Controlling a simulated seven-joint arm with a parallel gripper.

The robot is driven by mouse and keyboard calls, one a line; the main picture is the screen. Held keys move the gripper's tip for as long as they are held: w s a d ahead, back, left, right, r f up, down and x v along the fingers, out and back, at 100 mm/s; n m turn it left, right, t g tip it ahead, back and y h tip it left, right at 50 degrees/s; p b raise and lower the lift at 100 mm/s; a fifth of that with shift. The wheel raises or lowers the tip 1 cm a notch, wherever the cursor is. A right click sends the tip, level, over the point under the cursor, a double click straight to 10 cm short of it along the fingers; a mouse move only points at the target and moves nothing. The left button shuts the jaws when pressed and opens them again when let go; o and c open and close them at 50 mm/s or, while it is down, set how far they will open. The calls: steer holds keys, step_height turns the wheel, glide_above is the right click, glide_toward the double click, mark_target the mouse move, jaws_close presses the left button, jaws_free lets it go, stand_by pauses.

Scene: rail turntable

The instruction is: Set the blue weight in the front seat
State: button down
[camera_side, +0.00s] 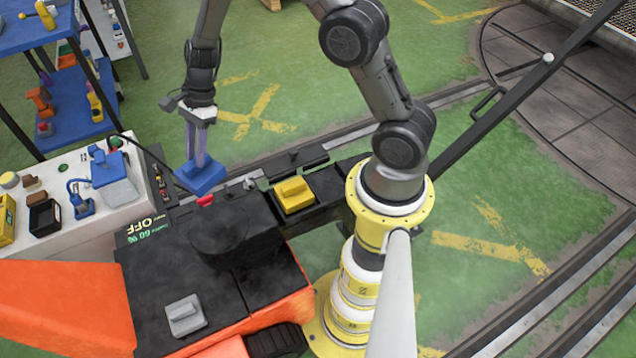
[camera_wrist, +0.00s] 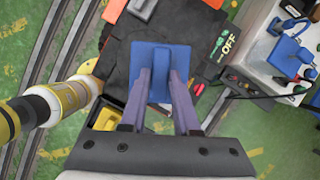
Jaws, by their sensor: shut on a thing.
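The blue weight (camera_side: 200,177) is a flat block with an upright grip, held above the dark deck's far edge in the side view. My gripper (camera_side: 200,160) points down and is shut on its grip. In the wrist view the blue weight (camera_wrist: 158,57) hangs between the two purple fingers of my gripper (camera_wrist: 160,85), clear of the surface below. A yellow weight (camera_side: 294,192) sits in a seat right of the blue one, and also shows in the wrist view (camera_wrist: 106,119). A grey weight (camera_side: 184,315) sits on the near deck. I cannot tell which spot is the front seat.
A round black hub (camera_side: 222,234) rises from the deck. A small red part (camera_side: 205,201) is just below the blue weight. A white bench (camera_side: 75,222) with tools and a blue device stands at left. A display reads OFF (camera_side: 150,225). A yellow-collared post (camera_side: 385,210) stands right.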

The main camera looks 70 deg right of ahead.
steer(key=s+d+n+g, duration=0.1)
steer(key=s+d+n, duration=0.2)
steer(key=s+d, duration=0.45)
steer(key=s+d+n+g, duration=0.2)
steer(key=s+d+n, duration=0.2)
steer(key=s, duration=0.7)
steer(key=s+a+r+n+g+h, duration=0.15)
steer(key=s+n, duration=0.45)
steer(key=s, duration=1.1)
steer(key=shift+w+d+f, duration=1.65)
steer(key=shift+d+f, duration=0.05)
steer(key=shift+f, duration=1.4)
steer(key=shift+w+d+f, duration=1.65)
steer(key=shift+d+f, duration=0.1)
steer(key=shift+f, duration=1.3)
steer(key=shift+w+d+f, duration=1.65)
steer(key=shift+d+f, duration=0.05)
steer(key=shift+f, duration=1.4)
steer(key=shift+f, duration=0.1)
